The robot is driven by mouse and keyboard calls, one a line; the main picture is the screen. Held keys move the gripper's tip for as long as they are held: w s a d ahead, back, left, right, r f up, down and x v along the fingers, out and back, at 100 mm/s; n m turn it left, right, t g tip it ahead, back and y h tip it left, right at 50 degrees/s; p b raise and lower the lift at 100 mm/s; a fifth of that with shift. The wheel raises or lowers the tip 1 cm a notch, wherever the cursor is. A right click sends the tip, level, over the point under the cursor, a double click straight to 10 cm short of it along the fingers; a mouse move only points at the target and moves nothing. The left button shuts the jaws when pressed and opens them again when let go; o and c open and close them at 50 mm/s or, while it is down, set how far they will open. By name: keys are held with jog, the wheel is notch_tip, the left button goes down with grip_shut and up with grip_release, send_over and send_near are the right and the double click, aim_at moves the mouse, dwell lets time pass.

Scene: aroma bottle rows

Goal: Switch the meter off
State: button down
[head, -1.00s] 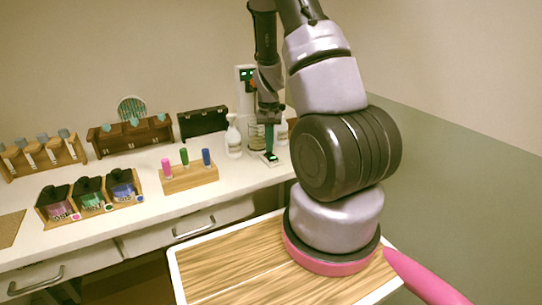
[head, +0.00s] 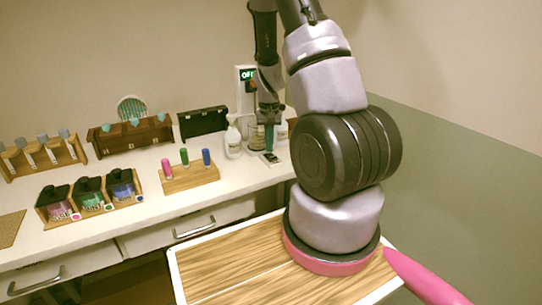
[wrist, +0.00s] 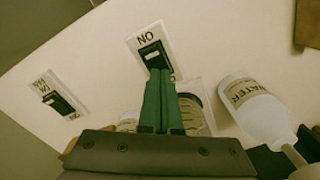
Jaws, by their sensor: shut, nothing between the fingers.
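The meter (head: 247,76) is a white upright box at the back of the counter, and its green display shows "OF", with the rest hidden behind my arm. A small white switch plate (head: 272,159) with a dark rocker lies on the counter in front of it. In the wrist view, this plate (wrist: 140,43) has a black rocker and letters that look like "NO". My gripper (wrist: 159,72) has green fingers, shut and empty, with the tips at the rocker's near end. Whether they touch it I cannot tell. In the head view, my gripper (head: 269,148) is just above the plate.
A white water bottle (wrist: 256,112) and a glass jar (wrist: 193,112) stand close to the fingers. A second switch plate (wrist: 58,98) is at the left in the wrist view. A wooden block with coloured pegs (head: 190,178) stands left on the counter.

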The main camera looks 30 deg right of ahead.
notch_tip(320, 180, up, 6)
dwell(0.6)
dwell(0.4)
notch_tip(320, 180, up, 18)
jog(key=t+y, duration=0.1)
jog(key=t, duration=0.2)
send_over(269, 154)
jog(key=s+a, duration=0.5)
jog(key=a, duration=0.2)
jog(key=s+a+r+n+t+y, duration=0.1)
jog(key=s+a+r+t, duration=0.3)
jog(key=s+r, duration=0.8)
jog(key=s+a, duration=0.2)
jog(key=shift+s+a+r, duration=0.15)
jog(key=shift+s+r, duration=0.05)
jog(key=shift+s, duration=0.2)
